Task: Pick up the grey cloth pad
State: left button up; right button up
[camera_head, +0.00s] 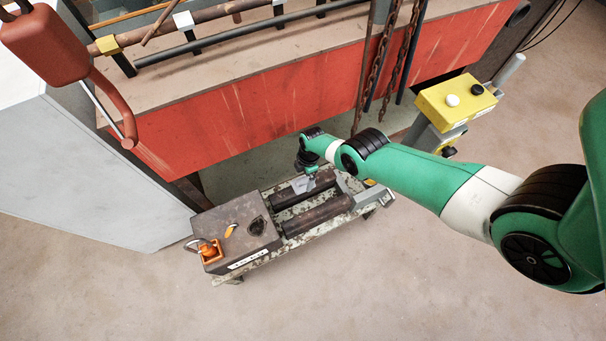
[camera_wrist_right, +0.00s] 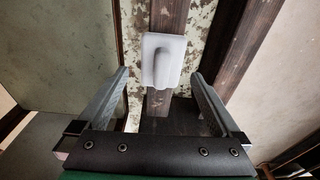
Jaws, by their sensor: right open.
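The grey cloth pad (camera_wrist_right: 163,60) is a pale rounded rectangle with a raised ridge along its middle. In the right wrist view it lies across a dark brown bar, ahead of my right gripper (camera_wrist_right: 161,78). The gripper's two fingers are apart, one on each side of the pad's near end, and nothing is between them that I can see held. In the head view the pad shows as a small grey patch (camera_head: 302,184) on the bench, below my right gripper (camera_head: 307,168). My left gripper is not in view.
A worn low bench (camera_head: 290,246) carries dark pipes (camera_head: 318,214) and a brown block (camera_head: 240,225). Behind stands a red machine (camera_head: 260,105) with hanging chains (camera_head: 378,65). A yellow button box (camera_head: 457,101) stands right. The front floor is clear.

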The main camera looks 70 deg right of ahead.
aim_at(303, 180)
jog(key=f, duration=0.1)
jog(key=f+b, duration=0.2)
jog(key=shift+a+f, duration=0.25)
jog(key=shift+f, duration=0.05)
jog(key=shift+r, duration=0.2)
jog(key=shift+c, duration=0.2)
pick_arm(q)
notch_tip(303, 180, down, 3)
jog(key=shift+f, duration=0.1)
pick_arm(e)
jog(key=c, duration=1.2)
jog(key=shift+r+p, duration=0.6)
jog(key=shift+p, duration=0.1)
notch_tip(303, 180, up, 2)
jog(key=shift+r+p, duration=0.25)
jog(key=shift+p, duration=1)
pick_arm(q)
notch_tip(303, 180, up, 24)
jog(key=p, duration=2)
pick_arm(e)
jog(key=s+a+r, duration=0.9)
jog(key=a, duration=0.1)
jog(key=shift+s+a+r, duration=0.15)
jog(key=shift+s, duration=0.05)
